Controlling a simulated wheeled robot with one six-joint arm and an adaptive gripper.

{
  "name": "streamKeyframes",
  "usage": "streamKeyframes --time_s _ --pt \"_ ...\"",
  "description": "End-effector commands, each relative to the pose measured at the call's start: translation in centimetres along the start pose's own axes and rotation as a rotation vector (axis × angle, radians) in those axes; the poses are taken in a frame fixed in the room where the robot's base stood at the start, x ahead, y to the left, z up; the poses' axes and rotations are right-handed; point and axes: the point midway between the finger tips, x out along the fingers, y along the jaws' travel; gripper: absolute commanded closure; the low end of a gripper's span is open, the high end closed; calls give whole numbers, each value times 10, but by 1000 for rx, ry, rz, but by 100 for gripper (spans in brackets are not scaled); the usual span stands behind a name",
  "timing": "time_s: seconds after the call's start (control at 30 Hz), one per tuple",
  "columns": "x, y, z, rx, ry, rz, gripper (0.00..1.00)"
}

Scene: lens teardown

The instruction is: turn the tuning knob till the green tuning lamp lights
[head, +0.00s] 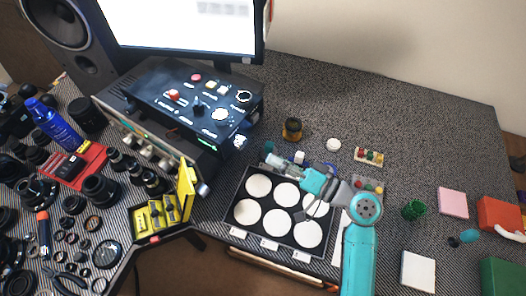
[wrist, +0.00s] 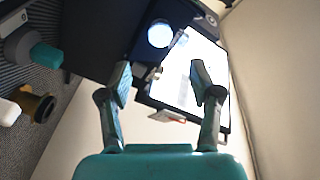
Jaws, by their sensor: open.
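The black control box (head: 170,84) stands below the monitor, with several small knobs and buttons on its sloped top. A pale round knob (head: 240,142) sits at its right front corner; I cannot read the labels to tell whether it is the tuning knob. A small green mark (head: 207,132) shows near the front edge; I cannot tell whether it is the lamp or lit. My gripper (head: 268,160) is open and empty, to the right of the box and apart from it. In the wrist view my gripper (wrist: 160,78) has its fingers spread, with a bright round disc (wrist: 160,34) beyond them.
A black tray (head: 236,228) with white round pads lies below my gripper. An amber-and-black part (head: 292,129) and a white disc (head: 334,145) stand behind it. A yellow case (head: 160,212) and many lens parts crowd the left. The back right table is clear.

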Motion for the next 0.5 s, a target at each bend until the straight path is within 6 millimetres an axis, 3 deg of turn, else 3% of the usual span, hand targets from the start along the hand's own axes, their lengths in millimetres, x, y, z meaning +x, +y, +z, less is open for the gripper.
streamKeyframes --time_s 0.2,0.5 --pt "-17 0 0 -1 0 0 36" --pt "-19 0 0 -1 -1 0 36"
